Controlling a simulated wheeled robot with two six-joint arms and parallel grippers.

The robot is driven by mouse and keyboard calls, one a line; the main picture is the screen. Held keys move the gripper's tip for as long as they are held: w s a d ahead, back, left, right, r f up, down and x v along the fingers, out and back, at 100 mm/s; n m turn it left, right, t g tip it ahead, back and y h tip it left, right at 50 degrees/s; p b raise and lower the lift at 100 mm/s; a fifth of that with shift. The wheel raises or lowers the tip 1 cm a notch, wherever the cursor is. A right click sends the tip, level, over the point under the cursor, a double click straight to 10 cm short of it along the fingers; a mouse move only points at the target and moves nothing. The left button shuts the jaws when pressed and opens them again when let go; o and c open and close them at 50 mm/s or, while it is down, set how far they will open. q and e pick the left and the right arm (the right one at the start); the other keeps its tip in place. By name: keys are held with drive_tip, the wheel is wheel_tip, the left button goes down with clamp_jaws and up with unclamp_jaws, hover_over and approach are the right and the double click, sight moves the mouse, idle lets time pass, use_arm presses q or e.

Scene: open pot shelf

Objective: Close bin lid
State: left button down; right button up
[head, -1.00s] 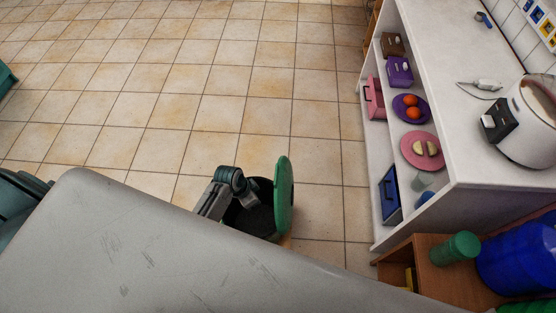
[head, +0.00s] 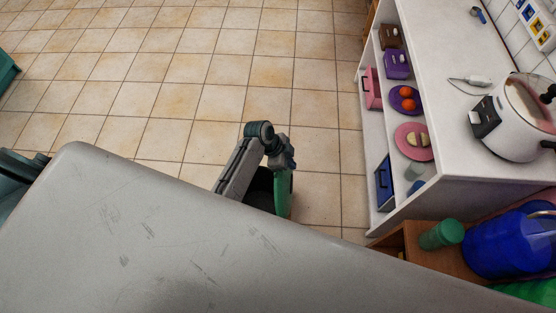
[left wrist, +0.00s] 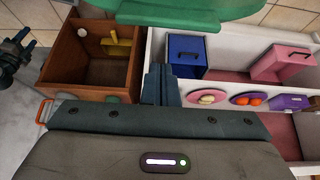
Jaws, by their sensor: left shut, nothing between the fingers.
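The bin's green lid (head: 283,197) stands raised, roughly upright, at the right side of the dark bin (head: 261,184). The grey body in front hides the bin's lower part. My left gripper (head: 285,158) is at the lid's upper edge in the head view and covers its top; I cannot tell whether they touch. In the left wrist view the green lid (left wrist: 185,10) crosses the top, beyond the shut, empty fingers of my left gripper (left wrist: 160,72).
A white shelf unit (head: 470,120) stands to the right, holding a pink plate (head: 413,142), a purple plate (head: 405,97) and a blue container (head: 384,183). A wooden box (head: 405,238) stands near its front end. The tiled floor behind the bin is clear.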

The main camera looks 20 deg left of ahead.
use_arm(q)
drive_tip(key=a, duration=0.1)
drive_tip(key=a+p, duration=0.1)
drive_tip(key=a, duration=0.1)
drive_tip(key=shift+s+f, duration=0.1)
drive_tip(key=shift+s, duration=0.25)
drive_tip(key=shift+s+a+f, duration=0.2)
drive_tip(key=shift+a, duration=0.35)
